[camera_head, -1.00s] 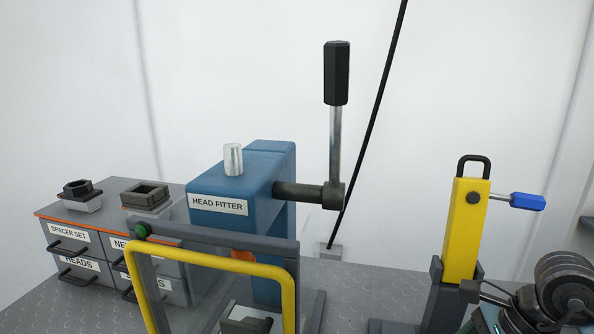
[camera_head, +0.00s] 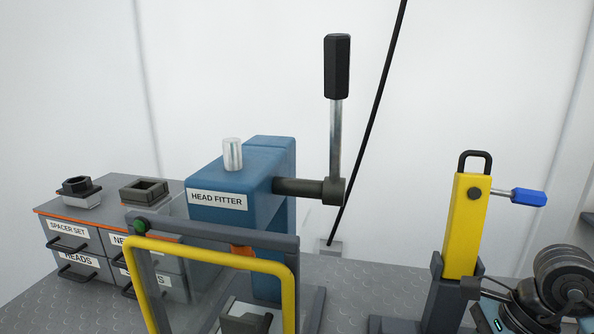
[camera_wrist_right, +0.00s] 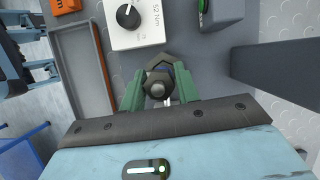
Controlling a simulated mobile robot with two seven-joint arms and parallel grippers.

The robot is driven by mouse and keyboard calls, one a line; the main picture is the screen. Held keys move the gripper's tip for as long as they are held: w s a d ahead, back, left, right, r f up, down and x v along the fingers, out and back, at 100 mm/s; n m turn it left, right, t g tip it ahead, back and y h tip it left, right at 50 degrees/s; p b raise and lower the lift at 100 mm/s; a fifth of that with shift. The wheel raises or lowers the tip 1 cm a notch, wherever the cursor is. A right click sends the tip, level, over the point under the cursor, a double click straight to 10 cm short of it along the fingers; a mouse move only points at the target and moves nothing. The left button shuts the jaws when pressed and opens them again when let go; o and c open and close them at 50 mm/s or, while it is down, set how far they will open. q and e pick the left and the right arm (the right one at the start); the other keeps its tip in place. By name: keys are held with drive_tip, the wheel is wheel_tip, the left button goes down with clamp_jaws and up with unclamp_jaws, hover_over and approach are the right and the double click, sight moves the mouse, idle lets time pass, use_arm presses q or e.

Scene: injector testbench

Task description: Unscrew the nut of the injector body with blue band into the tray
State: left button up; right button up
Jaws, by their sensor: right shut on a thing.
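In the right wrist view, my right gripper (camera_wrist_right: 160,90) has its green fingers shut on a dark hexagonal part (camera_wrist_right: 158,78) with a rounded grey end. It looks like the nut end of an injector body. A grey tray (camera_wrist_right: 104,75) with an orange edge lies left of the gripper in the right wrist view. My left gripper is in neither view.
A white box with a black knob (camera_wrist_right: 128,16) is just beyond the gripper, and a grey box with a green button (camera_wrist_right: 204,6) is right of it. The head view shows the blue head fitter (camera_head: 235,185), a yellow lever stand (camera_head: 463,225) and drawers (camera_head: 78,240).

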drive_tip(key=n+g+b, duration=0.1)
drive_tip(key=n, duration=0.3)
drive_tip(key=shift+f+g, duration=0.1)
drive_tip(key=shift+g, duration=0.3)
drive_tip(key=n+g+b, duration=0.1)
drive_tip(key=n, duration=0.1)
drive_tip(key=n+b, duration=0.1)
drive_tip(key=n, duration=0.2)
drive_tip(key=shift+g+h, duration=0.4)
drive_tip(key=shift+r+n+g+h, duration=0.3)
drive_tip(key=shift+n+h, duration=0.1)
drive_tip(key=shift+n, duration=0.7)
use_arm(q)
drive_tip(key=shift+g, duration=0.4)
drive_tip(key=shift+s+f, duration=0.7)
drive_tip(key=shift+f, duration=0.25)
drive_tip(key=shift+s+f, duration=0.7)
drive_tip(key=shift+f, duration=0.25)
use_arm(e)
drive_tip(key=shift+f+n, duration=0.15)
drive_tip(key=shift+n, duration=0.75)
drive_tip(key=o, duration=1.1)
